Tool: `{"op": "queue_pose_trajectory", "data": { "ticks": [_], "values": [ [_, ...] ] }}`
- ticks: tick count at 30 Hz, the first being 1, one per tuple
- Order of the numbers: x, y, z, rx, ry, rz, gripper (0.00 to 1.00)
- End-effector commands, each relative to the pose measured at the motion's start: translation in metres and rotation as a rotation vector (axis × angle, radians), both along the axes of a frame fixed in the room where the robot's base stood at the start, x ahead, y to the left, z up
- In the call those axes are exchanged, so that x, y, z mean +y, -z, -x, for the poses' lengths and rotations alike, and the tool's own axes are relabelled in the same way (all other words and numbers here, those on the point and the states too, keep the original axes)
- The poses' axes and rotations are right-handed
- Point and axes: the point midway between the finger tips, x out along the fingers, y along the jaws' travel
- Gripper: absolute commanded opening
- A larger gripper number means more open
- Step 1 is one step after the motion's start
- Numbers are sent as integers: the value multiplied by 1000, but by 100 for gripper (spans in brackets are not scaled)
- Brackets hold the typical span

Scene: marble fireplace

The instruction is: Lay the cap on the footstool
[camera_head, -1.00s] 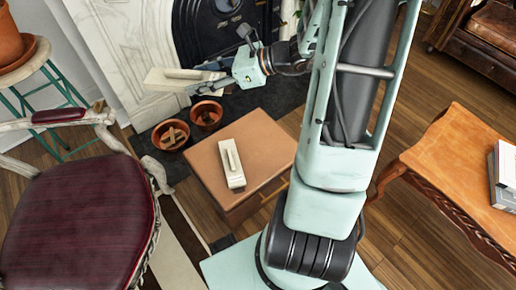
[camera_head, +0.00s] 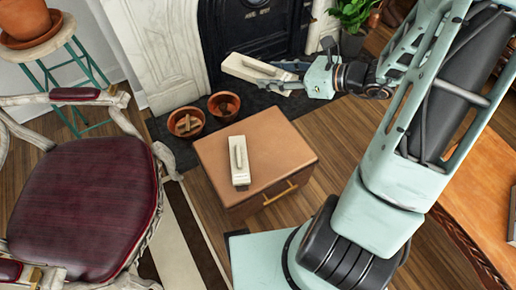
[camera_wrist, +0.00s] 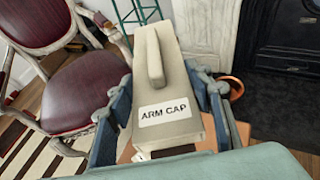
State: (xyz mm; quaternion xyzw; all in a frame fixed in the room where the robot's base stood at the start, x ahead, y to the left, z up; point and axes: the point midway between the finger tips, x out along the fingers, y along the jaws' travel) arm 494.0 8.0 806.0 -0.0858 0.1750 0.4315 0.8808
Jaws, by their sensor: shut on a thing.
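The cap (camera_head: 254,69) is a cream block with a raised ridge along its top. In the wrist view the cap (camera_wrist: 163,82) bears a label reading "ARM CAP". My gripper (camera_head: 268,74) is shut on it, with a blue finger along each side in the wrist view (camera_wrist: 163,112). It is held in the air, beyond the low tan box in the head view. This box looks like the footstool (camera_head: 282,158); it has a flat top and a gold front handle. A similar cream ridged block (camera_head: 239,161) lies on its top.
Two terracotta pots (camera_head: 186,123) (camera_head: 224,106) stand on the dark hearth behind the box. A burgundy chair (camera_head: 85,200) is at left, a plant stand (camera_head: 55,50) behind it. The black fireplace (camera_head: 258,30) is at the back, an orange wooden table (camera_head: 480,190) at right.

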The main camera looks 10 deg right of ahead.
Motion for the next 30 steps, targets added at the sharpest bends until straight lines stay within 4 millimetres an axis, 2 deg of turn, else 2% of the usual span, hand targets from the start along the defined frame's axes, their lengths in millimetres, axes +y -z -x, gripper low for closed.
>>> {"op": "queue_pose_trajectory", "data": {
  "ticks": [1,3,12,21,30],
  "values": [
    [5,17,4,11,21,-9,23],
    [7,38,7,13,63,-9,23],
    [13,110,23,11,243,-9,23],
    [18,160,45,9,367,-7,23],
    [27,202,70,6,453,-7,23]
  ]
}}
